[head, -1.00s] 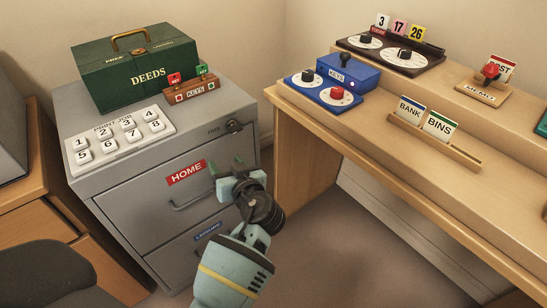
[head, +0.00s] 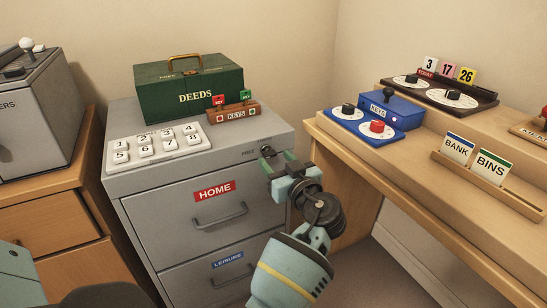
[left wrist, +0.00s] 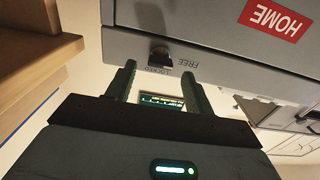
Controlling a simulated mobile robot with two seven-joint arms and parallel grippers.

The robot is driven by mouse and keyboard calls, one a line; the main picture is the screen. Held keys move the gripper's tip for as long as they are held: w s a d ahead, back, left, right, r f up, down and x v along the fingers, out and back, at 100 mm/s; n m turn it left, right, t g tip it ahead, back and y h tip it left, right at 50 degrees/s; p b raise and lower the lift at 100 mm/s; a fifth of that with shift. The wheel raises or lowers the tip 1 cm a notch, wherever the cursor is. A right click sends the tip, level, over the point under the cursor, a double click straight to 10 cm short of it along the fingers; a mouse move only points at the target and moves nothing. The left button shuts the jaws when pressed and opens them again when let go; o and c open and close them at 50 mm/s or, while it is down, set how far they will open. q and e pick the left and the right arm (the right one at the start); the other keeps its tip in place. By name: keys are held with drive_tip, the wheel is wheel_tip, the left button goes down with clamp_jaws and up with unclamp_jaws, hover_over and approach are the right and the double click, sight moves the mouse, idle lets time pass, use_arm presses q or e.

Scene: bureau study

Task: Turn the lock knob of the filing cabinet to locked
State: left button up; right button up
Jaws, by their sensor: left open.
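The grey filing cabinet (head: 150,183) has a red HOME label (head: 214,191) on its upper drawer. Its dark lock knob (head: 267,152) is at the front's top right corner, by the word FREE. My left gripper (head: 282,163) is open just in front of the knob and partly covers that corner. In the left wrist view the cabinet front is upside down. The knob (left wrist: 160,54) shows there between the lines of the two open fingers (left wrist: 158,82), a little beyond the tips, with LOCKED and FREE printed beside it. I cannot tell any contact. My right gripper is not in view.
The wooden desk (head: 400,165) is close on the right of my left gripper. Another wooden unit (head: 45,205) stands at left.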

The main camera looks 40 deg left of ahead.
sight(268, 153)
use_arm(q)
drive_tip(key=shift+x, duration=1.4)
drive_tip(key=shift+c, duration=0.2)
drive_tip(key=c, duration=0.9)
